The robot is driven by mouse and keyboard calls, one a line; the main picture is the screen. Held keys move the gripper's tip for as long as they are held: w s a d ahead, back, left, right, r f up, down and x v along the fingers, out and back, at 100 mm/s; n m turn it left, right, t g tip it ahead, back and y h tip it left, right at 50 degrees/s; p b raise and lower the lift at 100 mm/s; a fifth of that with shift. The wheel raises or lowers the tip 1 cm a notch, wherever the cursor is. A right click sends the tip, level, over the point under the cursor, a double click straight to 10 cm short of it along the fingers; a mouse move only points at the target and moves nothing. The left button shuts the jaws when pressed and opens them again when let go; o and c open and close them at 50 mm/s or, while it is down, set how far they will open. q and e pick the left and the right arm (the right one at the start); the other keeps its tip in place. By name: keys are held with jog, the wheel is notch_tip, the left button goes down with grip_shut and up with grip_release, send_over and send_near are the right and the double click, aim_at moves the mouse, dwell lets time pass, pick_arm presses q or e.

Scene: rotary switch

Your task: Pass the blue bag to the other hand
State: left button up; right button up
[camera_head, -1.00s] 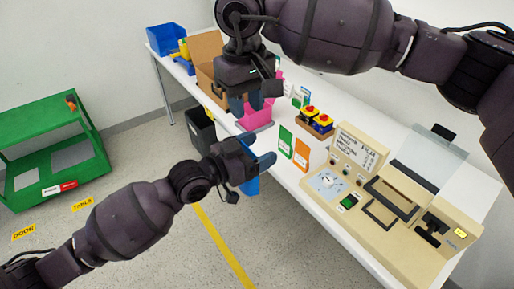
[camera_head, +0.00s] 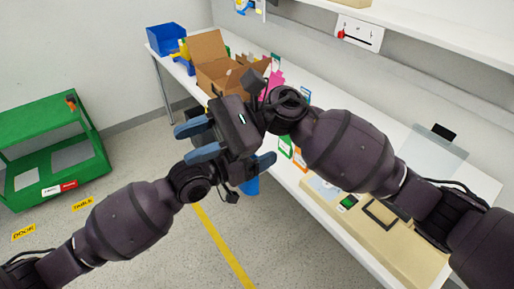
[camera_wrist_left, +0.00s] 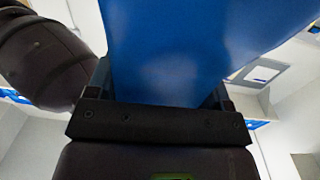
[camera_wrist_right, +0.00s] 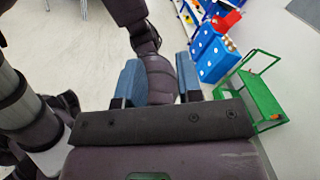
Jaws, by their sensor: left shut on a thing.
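The blue bag shows in the head view as a small blue patch (camera_head: 251,186) below my left gripper (camera_head: 268,161). In the left wrist view, the bag (camera_wrist_left: 185,45) fills the space between the fingers, and my left gripper is shut on it. My right gripper (camera_head: 184,144) is open, with its fingers apart and pointing left in the head view. It overlaps the left gripper there and partly hides it. In the right wrist view, the right gripper (camera_wrist_right: 160,80) has no bag between its fingers; part of my left arm lies beyond them.
A long white table (camera_head: 391,125) runs along the wall, with an open cardboard box (camera_head: 207,50), a blue bin (camera_head: 166,39) and a beige machine (camera_head: 400,239). A green shelf cart (camera_head: 50,115) stands at the left. The floor between is clear.

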jog(key=w+d+f+m+t+y, duration=0.2)
jog(key=w+d+m+t, duration=0.15)
jog(key=m+t, duration=0.65)
jog(key=w+d+f+m+t+y, duration=0.1)
jog(key=w+d+m+t+y, duration=0.3)
jog(key=m, duration=0.9)
jog(key=w+d+f+m+t, duration=0.2)
jog(key=d+m+t, duration=0.3)
jog(key=m+t, duration=0.6)
jog(key=d+f+m+t+h, duration=0.4)
jog(key=d+f+m+h, duration=0.85)
jog(key=m, duration=0.55)
jog(key=s+d+f+m+g+h, duration=0.3)
jog(key=s+d+f+m, duration=0.4)
jog(key=f, duration=0.3)
jog(key=s+d+f+m+g+h, duration=0.4)
jog(key=s+d+f+m, duration=0.3)
jog(key=s+f, duration=0.2)
notch_tip(320, 180, down, 2)
jog(key=shift+s+d+f+h, duration=0.25)
jog(key=shift+s+d+h, duration=0.15)
jog(key=shift+h, duration=0.45)
